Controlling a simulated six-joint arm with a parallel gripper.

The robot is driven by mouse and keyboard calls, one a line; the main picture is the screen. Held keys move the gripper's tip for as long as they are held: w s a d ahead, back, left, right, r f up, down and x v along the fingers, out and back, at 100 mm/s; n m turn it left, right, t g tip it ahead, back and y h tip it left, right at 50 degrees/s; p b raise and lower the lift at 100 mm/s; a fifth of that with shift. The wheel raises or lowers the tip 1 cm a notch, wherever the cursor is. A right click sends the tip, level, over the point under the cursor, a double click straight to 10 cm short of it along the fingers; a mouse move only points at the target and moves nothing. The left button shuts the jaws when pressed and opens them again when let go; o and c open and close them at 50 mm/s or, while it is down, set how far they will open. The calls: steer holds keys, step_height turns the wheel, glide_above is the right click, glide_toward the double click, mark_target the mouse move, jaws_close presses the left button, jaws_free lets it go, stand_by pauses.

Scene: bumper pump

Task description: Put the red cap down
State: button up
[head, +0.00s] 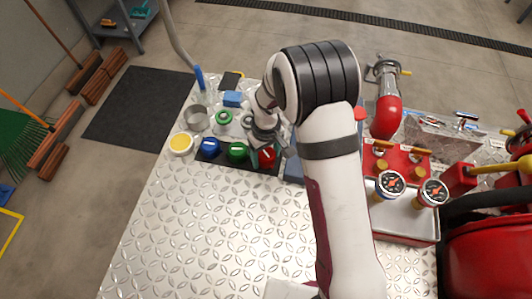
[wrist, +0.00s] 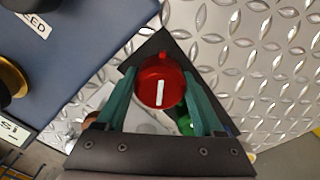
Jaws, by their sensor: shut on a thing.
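The red cap (wrist: 160,84), round with a white bar on top and a small nub on its rim, is between the two green fingers of my gripper (wrist: 163,100) in the wrist view. My gripper is shut on it. In the head view the red cap (head: 267,155) is at the right end of a black mat (head: 225,160), with my gripper (head: 262,148) over it. A dark mat edge shows beneath the cap in the wrist view. I cannot tell whether the cap touches the mat.
A green cap (head: 237,150) and a blue cap (head: 210,146) stand left of the red one on the mat. A yellow-topped tin (head: 181,143) is further left. A red block with gauges (head: 391,183) stands at right. The front of the metal deck (head: 220,230) is clear.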

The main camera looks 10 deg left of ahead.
mark_target(266, 154)
steer(key=o, duration=1.6)
steer(key=shift+f, duration=0.15)
steer(key=shift+c, duration=0.2)
step_height(266, 154, up, 14)
steer(key=f, duration=0.1)
steer(key=s+d+r+m, duration=0.7)
steer(key=s+d+r, duration=0.1)
steer(key=s+d, duration=0.15)
steer(key=s+d+m+y, duration=0.1)
steer(key=s+d+m, duration=0.2)
steer(key=s, duration=0.4)
steer(key=s+d+m, duration=0.3)
steer(key=s+m, duration=0.1)
steer(key=s, duration=0.3)
steer(key=shift+r+m+y, duration=0.3)
steer(key=shift+r+y, duration=0.1)
